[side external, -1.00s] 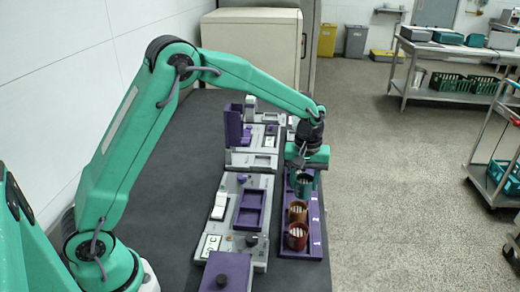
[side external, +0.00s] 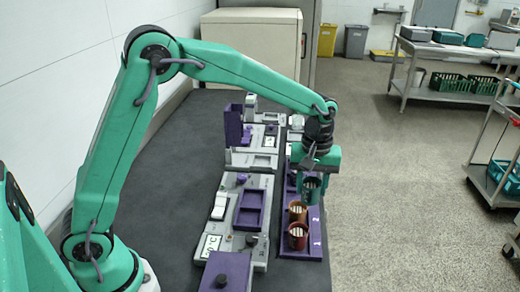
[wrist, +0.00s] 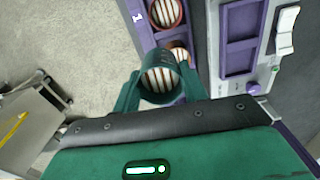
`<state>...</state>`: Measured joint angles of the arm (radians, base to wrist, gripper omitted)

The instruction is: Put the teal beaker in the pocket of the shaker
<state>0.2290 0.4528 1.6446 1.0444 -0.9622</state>
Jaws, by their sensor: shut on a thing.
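The teal beaker (side external: 311,188) is held in my gripper (side external: 310,180) over the far part of a purple numbered rack (side external: 315,240). In the wrist view the beaker (wrist: 148,84) sits between both teal fingers (wrist: 160,85), its open mouth showing a striped inside. I cannot tell whether its base touches the rack. A grey unit (side external: 237,237) left of the rack has a purple tray with two rectangular pockets (side external: 251,205). It may be the shaker, but I cannot be sure.
An orange beaker (side external: 298,211) and a red beaker (side external: 297,236) stand in the rack near the held one. A purple box with a black knob (side external: 226,272) lies nearer. An upright purple panel (side external: 233,126) stands beyond the grey unit. The dark table (side external: 180,200) is clear at left.

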